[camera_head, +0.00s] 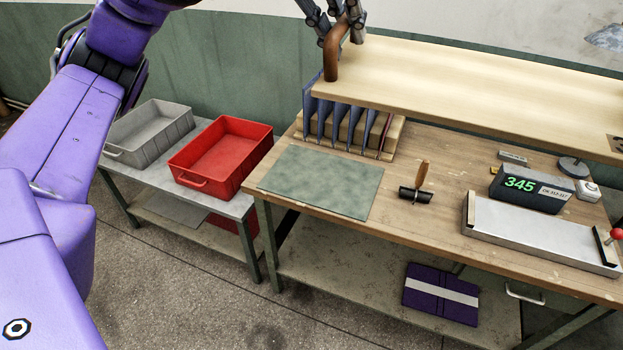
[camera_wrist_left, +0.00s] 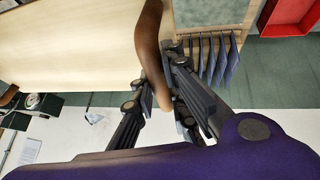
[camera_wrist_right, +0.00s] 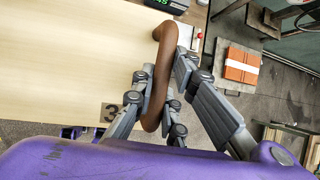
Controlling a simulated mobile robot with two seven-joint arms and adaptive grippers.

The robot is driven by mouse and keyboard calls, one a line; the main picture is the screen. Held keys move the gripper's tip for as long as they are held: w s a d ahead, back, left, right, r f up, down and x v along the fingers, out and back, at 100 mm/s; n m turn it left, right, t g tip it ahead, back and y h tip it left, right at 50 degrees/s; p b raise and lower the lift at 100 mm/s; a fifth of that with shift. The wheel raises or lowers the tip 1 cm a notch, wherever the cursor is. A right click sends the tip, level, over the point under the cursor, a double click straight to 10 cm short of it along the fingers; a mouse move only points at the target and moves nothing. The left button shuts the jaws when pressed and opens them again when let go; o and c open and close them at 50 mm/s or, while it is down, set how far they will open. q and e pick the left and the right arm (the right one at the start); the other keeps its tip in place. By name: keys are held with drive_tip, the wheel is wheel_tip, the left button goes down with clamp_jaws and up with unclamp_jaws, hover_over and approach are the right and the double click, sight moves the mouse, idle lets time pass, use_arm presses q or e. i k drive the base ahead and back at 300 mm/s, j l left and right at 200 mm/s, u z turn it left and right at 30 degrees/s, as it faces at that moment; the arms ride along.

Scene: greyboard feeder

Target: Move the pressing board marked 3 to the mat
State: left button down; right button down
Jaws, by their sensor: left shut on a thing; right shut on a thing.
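The pressing board (camera_head: 480,90) is a long pale wooden board with a brown handle at each end. Its 3 mark shows at the right edge of the head view and in the right wrist view (camera_wrist_right: 110,113). My left gripper (camera_head: 338,22) is shut on the left handle (camera_head: 331,65), also seen in the left wrist view (camera_wrist_left: 153,45). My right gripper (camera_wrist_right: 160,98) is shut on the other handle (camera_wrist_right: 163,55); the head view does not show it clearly. The board appears raised above the bench's back part. The green mat (camera_head: 325,182) lies bare at the bench's left front.
A rack (camera_head: 399,128) of upright blue sheets stands behind the mat, by the board's left end. A wooden-handled roller (camera_head: 416,193) lies right of the mat. A display reading 345 (camera_head: 520,186) and metal tray (camera_head: 535,237) stand further right. Red (camera_head: 225,160) and grey (camera_head: 150,135) crates are left.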

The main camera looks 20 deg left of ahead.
sight(322, 178)
drive_tip(key=k+j, duration=0.1)
drive_tip(key=j, duration=0.3)
drive_tip(key=k+j, duration=0.1)
drive_tip(key=j, duration=0.3)
drive_tip(key=k+j, duration=0.1)
drive_tip(key=j, duration=0.3)
drive_tip(key=k+j, duration=0.1)
drive_tip(key=j, duration=0.3)
